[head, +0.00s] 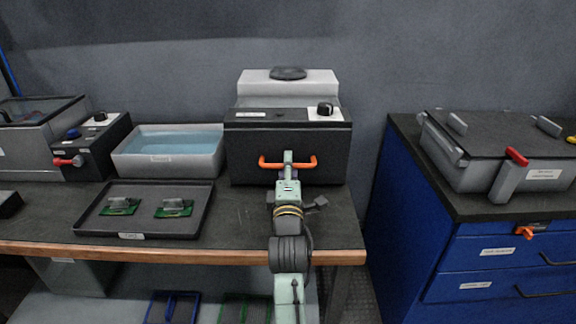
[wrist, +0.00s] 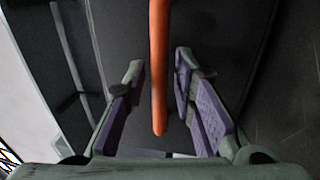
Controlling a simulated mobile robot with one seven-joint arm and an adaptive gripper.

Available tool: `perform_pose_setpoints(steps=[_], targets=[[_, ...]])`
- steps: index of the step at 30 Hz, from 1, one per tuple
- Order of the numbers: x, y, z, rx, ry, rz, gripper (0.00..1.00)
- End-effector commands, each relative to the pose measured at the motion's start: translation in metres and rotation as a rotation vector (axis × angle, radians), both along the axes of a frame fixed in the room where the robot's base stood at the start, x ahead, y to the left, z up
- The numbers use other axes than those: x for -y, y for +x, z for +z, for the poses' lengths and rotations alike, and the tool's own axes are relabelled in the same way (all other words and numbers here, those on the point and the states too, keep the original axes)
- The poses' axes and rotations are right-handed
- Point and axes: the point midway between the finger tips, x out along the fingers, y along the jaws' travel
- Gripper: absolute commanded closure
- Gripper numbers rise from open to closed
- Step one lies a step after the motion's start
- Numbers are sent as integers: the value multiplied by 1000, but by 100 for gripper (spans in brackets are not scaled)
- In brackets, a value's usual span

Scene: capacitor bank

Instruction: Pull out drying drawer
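The drying drawer (head: 250,143) is the dark front of the box unit at the back of the bench, and it looks closed. An orange bar handle (head: 304,162) runs across it and shows upright in the wrist view (wrist: 159,60). My gripper (head: 288,158) is at the middle of the handle in the head view, hiding part of it. In the wrist view my gripper (wrist: 158,75) has its purple-padded fingers apart, one on each side of the bar, with a visible gap on both sides. Whether the bar is fully between the pads in depth is hard to tell.
A water-filled tray (head: 140,162) stands left of the drawer unit. A black tray (head: 85,218) with two green boards lies in front of it. A control box with a red lever (head: 68,161) is further left. A blue cabinet (head: 400,220) stands right, across a gap.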

Motion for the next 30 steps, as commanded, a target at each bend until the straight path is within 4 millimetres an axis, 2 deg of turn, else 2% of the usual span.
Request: perform_pose_setpoints(steps=[10, 30], targets=[[0, 0, 0, 0, 0, 0, 100], [0, 0, 1, 1, 0, 0, 100]])
